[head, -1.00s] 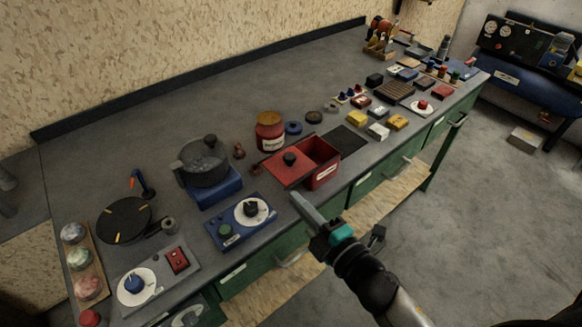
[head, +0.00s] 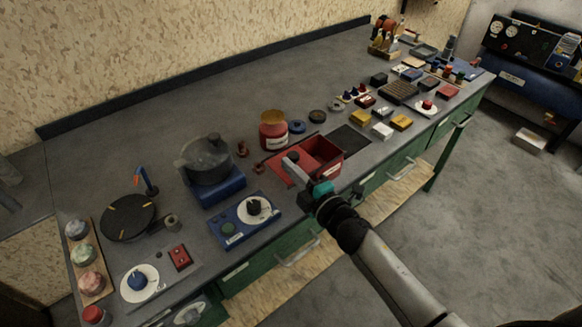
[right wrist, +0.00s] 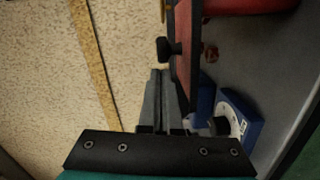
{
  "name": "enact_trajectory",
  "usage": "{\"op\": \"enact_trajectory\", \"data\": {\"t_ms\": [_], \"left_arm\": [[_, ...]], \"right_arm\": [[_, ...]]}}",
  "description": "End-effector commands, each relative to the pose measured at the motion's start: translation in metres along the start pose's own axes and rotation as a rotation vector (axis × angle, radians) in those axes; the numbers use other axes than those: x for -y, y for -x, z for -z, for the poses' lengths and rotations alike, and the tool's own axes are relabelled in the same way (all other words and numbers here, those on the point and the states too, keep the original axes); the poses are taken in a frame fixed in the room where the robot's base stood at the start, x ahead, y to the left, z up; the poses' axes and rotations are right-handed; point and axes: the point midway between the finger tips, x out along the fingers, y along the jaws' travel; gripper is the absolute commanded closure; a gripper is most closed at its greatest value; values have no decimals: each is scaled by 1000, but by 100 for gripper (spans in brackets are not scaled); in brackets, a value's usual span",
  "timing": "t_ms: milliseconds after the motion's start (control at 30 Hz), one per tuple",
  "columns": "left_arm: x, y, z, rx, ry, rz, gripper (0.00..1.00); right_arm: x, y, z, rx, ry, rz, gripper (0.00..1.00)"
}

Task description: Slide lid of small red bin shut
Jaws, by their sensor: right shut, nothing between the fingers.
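The small red bin (head: 333,170) stands on the workbench with its top open on the right side. Its red lid (head: 277,166) is slid out to the left. In the right wrist view the lid (right wrist: 183,60) shows nearly edge-on, with its black knob (right wrist: 168,49) sticking out. My right gripper (head: 292,165) is over the lid by the knob, hiding part of both. In the right wrist view its fingers (right wrist: 160,76) are together and empty, with the tips just short of the knob. My left gripper is not in view.
A red-yellow jar (head: 273,133) stands behind the bin. A blue dial box (head: 243,218) and a pot on a blue base (head: 206,165) are to the left. A dark mat (head: 348,139) and several small boxes lie to the right.

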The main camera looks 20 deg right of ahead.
Motion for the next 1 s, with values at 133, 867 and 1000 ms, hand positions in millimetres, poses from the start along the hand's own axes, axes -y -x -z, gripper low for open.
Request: {"op": "enact_trajectory", "data": {"t_ms": [133, 867, 1000], "left_arm": [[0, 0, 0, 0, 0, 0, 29], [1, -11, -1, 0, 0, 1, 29], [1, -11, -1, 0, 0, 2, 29]], "right_arm": [[0, 0, -2, 0, 0, 0, 100], [-16, -8, -90, 0, 2, -1, 100], [-17, -8, -92, 1, 0, -2, 100]]}}
